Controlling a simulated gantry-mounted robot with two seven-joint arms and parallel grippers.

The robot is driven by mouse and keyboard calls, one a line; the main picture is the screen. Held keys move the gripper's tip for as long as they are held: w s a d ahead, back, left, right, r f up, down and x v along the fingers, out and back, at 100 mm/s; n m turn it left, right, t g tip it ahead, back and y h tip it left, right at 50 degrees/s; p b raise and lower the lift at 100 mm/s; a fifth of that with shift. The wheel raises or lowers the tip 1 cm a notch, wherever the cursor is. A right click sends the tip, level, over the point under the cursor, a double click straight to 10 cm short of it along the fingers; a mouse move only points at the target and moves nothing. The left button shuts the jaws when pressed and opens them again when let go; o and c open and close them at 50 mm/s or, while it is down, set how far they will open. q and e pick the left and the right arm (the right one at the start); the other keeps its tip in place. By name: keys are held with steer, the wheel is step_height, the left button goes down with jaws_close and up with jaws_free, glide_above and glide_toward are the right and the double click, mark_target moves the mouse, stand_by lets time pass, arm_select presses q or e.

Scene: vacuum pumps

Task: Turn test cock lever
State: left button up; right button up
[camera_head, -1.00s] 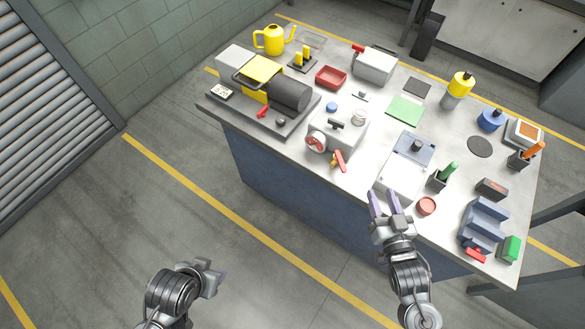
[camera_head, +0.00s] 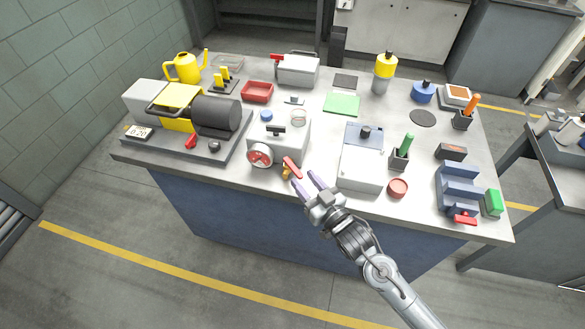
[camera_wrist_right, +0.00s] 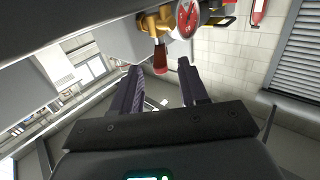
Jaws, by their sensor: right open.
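The test cock lever (camera_head: 292,167) is a red handle on a small brass cock (camera_head: 287,174) at the front of a grey pump housing (camera_head: 290,142), beside a round red-faced gauge (camera_head: 260,155). My right gripper (camera_head: 307,181) is open and empty, its fingertips just in front of and right of the lever. In the right wrist view the red lever (camera_wrist_right: 160,60) hangs below the brass body (camera_wrist_right: 153,25), ahead of the tips and between the two open fingers (camera_wrist_right: 158,75). I cannot tell whether a finger touches it. My left gripper is out of view.
A grey box with a blue top (camera_head: 362,165) stands right of the gripper, with a red round dish (camera_head: 397,188) and a green-handled tool in a holder (camera_head: 402,152). A motor unit (camera_head: 215,115) stands left. The floor before the bench (camera_head: 190,290) is clear.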

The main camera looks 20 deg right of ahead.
mark_target(285, 158)
steer(key=x, duration=0.6)
steer(key=shift+w+a+b, duration=0.15)
steer(key=shift+w+b, duration=0.05)
steer(key=shift+b, duration=0.15)
jaws_close()
